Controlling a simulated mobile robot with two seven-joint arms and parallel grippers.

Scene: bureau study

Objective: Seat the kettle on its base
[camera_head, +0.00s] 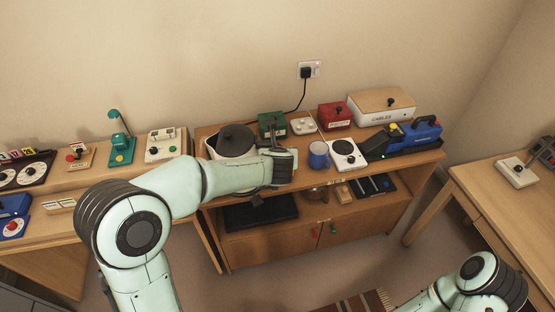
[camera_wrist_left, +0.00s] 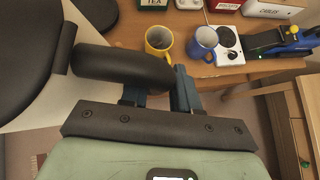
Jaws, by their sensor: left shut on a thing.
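The kettle (camera_head: 224,150) has a white body and a dark lid, and stands upright at the left of the sideboard top in the head view. Its lid (camera_wrist_left: 28,50) and dark handle (camera_wrist_left: 118,64) fill the left of the wrist view. My left gripper (camera_head: 278,166) is shut on the handle, at the kettle's right side. I cannot tell whether the kettle's underside touches the wood. The base, a white plate with a dark central disc (camera_head: 345,154), lies farther right, apart from the kettle; it also shows in the wrist view (camera_wrist_left: 229,42). My right gripper is out of view.
A yellow mug (camera_wrist_left: 159,40) and a blue mug (camera_head: 318,155) stand between kettle and base. Behind are a green tin (camera_head: 271,124), a red box (camera_head: 335,116) and a cables box (camera_head: 382,106). A blue-and-black tool (camera_head: 412,138) lies right of the base.

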